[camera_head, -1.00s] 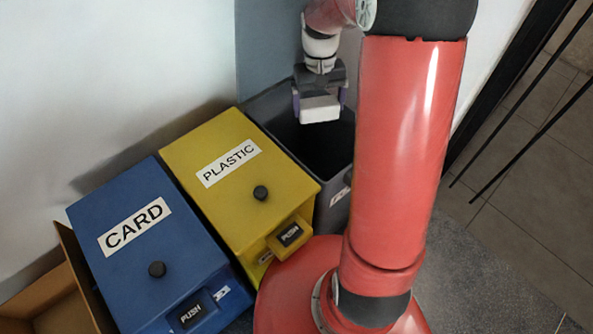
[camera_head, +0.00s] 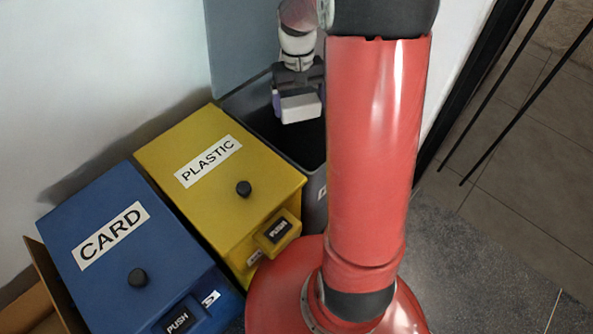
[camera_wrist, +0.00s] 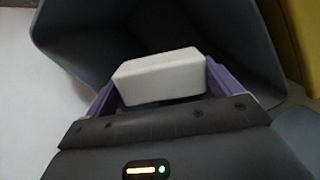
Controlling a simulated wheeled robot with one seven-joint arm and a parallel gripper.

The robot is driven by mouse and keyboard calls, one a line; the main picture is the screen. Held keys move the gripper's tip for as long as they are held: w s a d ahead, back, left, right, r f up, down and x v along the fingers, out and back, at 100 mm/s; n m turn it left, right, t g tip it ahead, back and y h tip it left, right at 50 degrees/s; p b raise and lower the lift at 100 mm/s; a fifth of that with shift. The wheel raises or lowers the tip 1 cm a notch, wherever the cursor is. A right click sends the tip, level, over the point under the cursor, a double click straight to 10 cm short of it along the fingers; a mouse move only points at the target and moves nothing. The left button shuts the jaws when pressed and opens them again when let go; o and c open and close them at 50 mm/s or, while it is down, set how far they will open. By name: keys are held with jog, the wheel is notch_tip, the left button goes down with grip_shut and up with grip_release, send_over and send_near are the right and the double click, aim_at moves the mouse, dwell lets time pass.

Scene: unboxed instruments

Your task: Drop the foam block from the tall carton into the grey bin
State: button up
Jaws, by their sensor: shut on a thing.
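The white foam block (camera_head: 300,108) is held in my gripper (camera_head: 298,100), over the open mouth of the grey bin (camera_head: 262,92). In the wrist view the foam block (camera_wrist: 160,76) sits between the two purple fingers of my gripper (camera_wrist: 162,88), which are shut on it. The grey bin (camera_wrist: 62,40) opens dark around and beyond the block there. My red arm hides the right part of the bin in the head view. The tall carton cannot be made out for certain.
A yellow PLASTIC bin (camera_head: 220,190) with a closed lid stands left of the grey bin. A blue CARD bin (camera_head: 120,250) stands farther left. Part of an open brown cardboard box (camera_head: 40,300) shows at the lower left. A wall (camera_head: 100,80) rises behind.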

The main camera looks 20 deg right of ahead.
jog(key=o, duration=0.7)
jog(key=shift+r, duration=0.1)
jog(key=r, duration=0.2)
jog(key=r+p, duration=0.1)
jog(key=r, duration=0.2)
jog(key=w+r, duration=0.1)
jog(key=r, duration=0.1)
jog(key=shift+d+r, duration=0.1)
jog(key=shift+r, duration=0.25)
jog(key=shift+s, duration=0.1)
